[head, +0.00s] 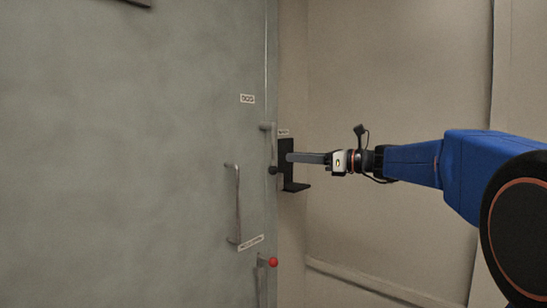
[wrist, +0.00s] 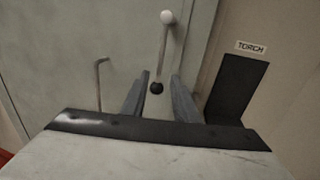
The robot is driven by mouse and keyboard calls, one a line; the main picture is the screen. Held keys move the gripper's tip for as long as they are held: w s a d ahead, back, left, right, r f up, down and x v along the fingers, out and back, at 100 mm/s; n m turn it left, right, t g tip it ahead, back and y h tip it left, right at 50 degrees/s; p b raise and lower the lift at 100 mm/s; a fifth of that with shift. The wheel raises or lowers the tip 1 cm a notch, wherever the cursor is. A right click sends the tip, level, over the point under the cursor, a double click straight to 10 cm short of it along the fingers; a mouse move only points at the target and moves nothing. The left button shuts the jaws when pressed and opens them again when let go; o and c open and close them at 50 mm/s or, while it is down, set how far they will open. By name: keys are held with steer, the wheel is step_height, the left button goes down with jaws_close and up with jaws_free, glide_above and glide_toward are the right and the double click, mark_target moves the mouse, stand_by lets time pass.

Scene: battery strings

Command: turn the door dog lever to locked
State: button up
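The dog lever (head: 272,150) is at the right edge of the grey door (head: 150,180), below a small label that seems to read DOG (head: 247,98). It hangs down from a pale pivot and ends in a black knob. In the wrist view the lever (wrist: 163,52) points nearly straight down, its black knob (wrist: 156,88) appearing between the two fingers. My gripper (head: 289,157) comes in from the right, close to the knob. In the wrist view my gripper (wrist: 160,76) is open, with a gap on each side of the knob. I cannot tell whether anything touches.
A black torch holder (head: 294,186), labelled TORCH in the wrist view, is on the wall just right of the lever, close behind my gripper. A door handle (head: 238,205) is to the left. A red-knobbed lever (head: 272,262) is below. The right wall is mostly bare.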

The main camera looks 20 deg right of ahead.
mark_target(273, 165)
steer(key=x, duration=0.9)
jaws_close()
stand_by(1.4)
